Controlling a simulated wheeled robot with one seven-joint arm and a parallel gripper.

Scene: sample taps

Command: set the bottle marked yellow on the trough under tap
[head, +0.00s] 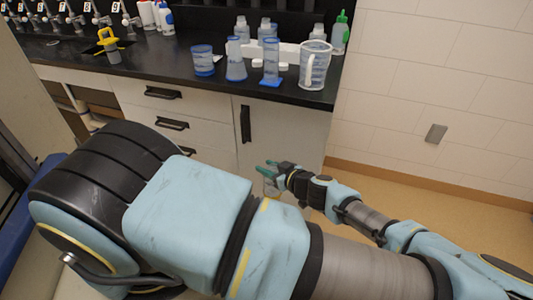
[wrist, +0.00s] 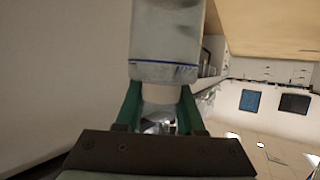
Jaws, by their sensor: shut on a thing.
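My gripper (head: 268,169) is low in front of the cabinet in the head view, below the counter top. In the wrist view its green fingers (wrist: 160,100) are shut on the pale neck of a cloudy bottle (wrist: 166,35) with a blue line around it. The bottle's far end runs out of the picture, and no yellow mark shows on it. Several taps (head: 82,18) with small numbered labels stand in a row at the upper left of the head view. The trough under them is hard to make out.
A yellow-topped thing (head: 108,43) stands on the black counter (head: 150,57) near the taps. Beakers, bottles and a clear jug (head: 314,68) crowd the counter's right part. Drawers and a cabinet door (head: 285,135) lie below. The floor at right is clear.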

